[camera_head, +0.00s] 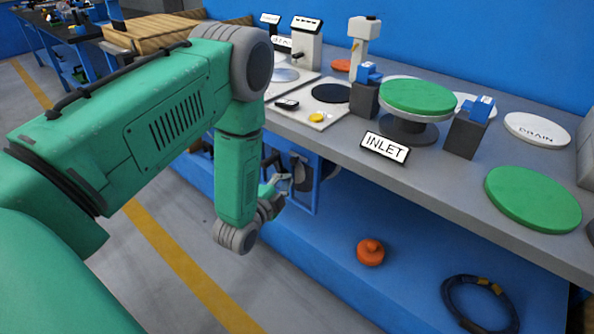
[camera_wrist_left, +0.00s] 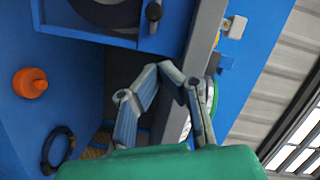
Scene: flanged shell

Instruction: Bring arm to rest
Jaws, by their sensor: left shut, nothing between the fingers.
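My left arm comes in from the left in the head view, bent at the elbow, with its forearm hanging down in front of the bench. My left gripper (camera_head: 284,184) is beside the bench's blue front, below the top edge. In the left wrist view the left gripper (camera_wrist_left: 172,68) shows its two fingers meeting at the tips, shut with nothing between them. My right gripper is in neither view.
The grey bench top (camera_head: 450,185) holds a green disc on a dark stand (camera_head: 418,97), a second green disc (camera_head: 533,199), an INLET sign (camera_head: 385,147) and a DRAIN disc (camera_head: 537,129). An orange knobbed part (camera_head: 370,252) and a coiled hose (camera_head: 480,304) lie on the blue lower shelf.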

